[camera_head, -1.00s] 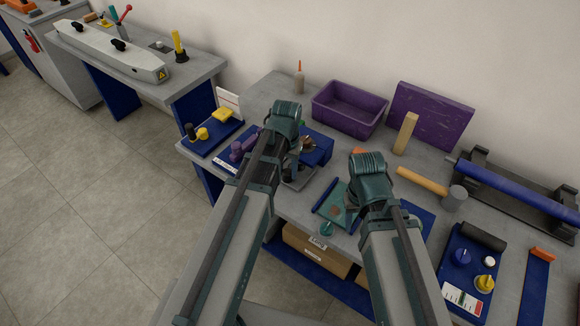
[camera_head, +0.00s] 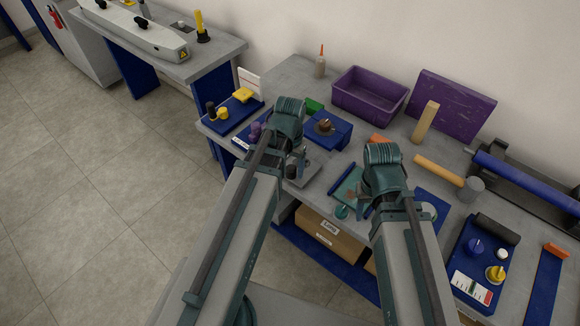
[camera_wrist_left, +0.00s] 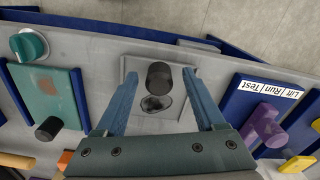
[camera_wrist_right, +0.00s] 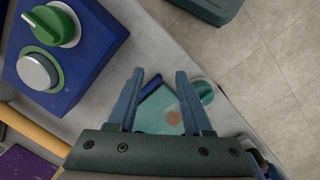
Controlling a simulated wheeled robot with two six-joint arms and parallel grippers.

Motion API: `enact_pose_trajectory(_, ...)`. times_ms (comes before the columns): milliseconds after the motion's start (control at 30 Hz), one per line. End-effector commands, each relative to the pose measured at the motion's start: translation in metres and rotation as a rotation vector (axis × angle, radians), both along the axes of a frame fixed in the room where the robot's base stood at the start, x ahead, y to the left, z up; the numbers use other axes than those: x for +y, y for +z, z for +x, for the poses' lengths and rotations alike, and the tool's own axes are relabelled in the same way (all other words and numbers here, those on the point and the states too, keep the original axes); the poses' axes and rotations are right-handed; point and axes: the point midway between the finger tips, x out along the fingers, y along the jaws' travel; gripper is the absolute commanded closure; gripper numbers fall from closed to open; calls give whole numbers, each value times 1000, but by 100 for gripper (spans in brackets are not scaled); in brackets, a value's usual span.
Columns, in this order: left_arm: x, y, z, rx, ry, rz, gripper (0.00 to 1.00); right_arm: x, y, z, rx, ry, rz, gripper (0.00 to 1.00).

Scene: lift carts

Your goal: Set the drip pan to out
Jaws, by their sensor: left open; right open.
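The likely drip pan is a teal plate with a brown stain (camera_head: 347,187), lying near the front edge of the bench. It also shows in the left wrist view (camera_wrist_left: 52,92) at the left, with a black knob, and in the right wrist view (camera_wrist_right: 160,115) between the fingers. A teal round knob (camera_wrist_right: 203,91) sits beside it. My right gripper (camera_wrist_right: 160,73) is open and empty above the plate; contact is not visible. My left gripper (camera_wrist_left: 160,76) is open and empty around the view of a black knob (camera_wrist_left: 159,74) on a grey plate. I cannot read the pan's setting.
A blue panel with a green knob (camera_wrist_right: 50,25) and a grey button is near my right gripper. A Lift/Run/Test label (camera_wrist_left: 272,89) marks a panel with a purple knob (camera_wrist_left: 264,126). A purple bin (camera_head: 367,92) stands behind. Open floor (camera_head: 90,200) lies left.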

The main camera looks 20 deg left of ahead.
Motion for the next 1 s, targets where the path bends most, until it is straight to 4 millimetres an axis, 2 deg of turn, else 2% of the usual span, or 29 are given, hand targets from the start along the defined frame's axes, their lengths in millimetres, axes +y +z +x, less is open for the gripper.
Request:
enact_pose_trajectory(167, 0, 2, 1, -1, 0, 0, 29, 0, 2, 0, 0, 0, 0, 50)
enact_pose_trajectory(367, 0, 13, 1, -2, 0, 0, 29, 0, 13, 0, 0, 0, 0, 50)
enact_pose_trajectory(567, 0, 38, 1, -2, 0, 0, 29, 0, 38, 0, 0, 0, 0, 50)
enact_pose_trajectory(1000, 0, 107, 0, 0, 0, 0, 29, 0, 107, 0, 0, 2, 0, 50)
